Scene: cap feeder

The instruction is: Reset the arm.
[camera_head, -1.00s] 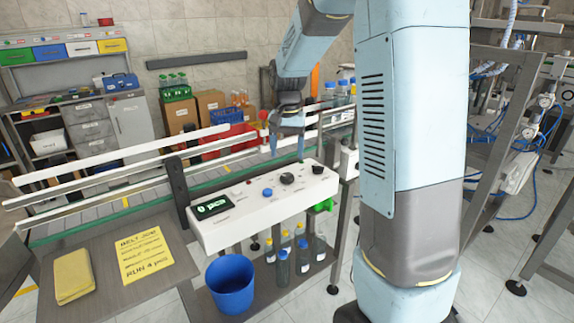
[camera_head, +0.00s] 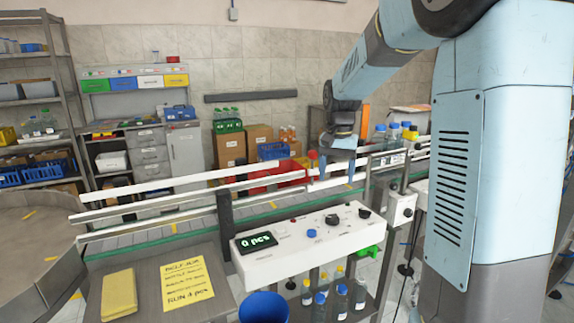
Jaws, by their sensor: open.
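My arm rises at the right of the head view and bends over to the left. My gripper (camera_head: 338,146) hangs from its end, pointing down, over the conveyor rails behind the control panel. Its fingers are apart and I see nothing between them. The white control panel (camera_head: 300,243) carries a display reading "0 pcs" (camera_head: 256,242), a blue knob (camera_head: 311,233) and black knobs. The gripper is above and behind the panel, apart from it.
A yellow note (camera_head: 187,284) and a folded yellow cloth (camera_head: 119,294) lie on the left shelf. A blue bucket (camera_head: 264,307) and several capped bottles (camera_head: 341,302) stand below the panel. White guard rails (camera_head: 150,186) run along the conveyor. A round table (camera_head: 35,245) is at far left.

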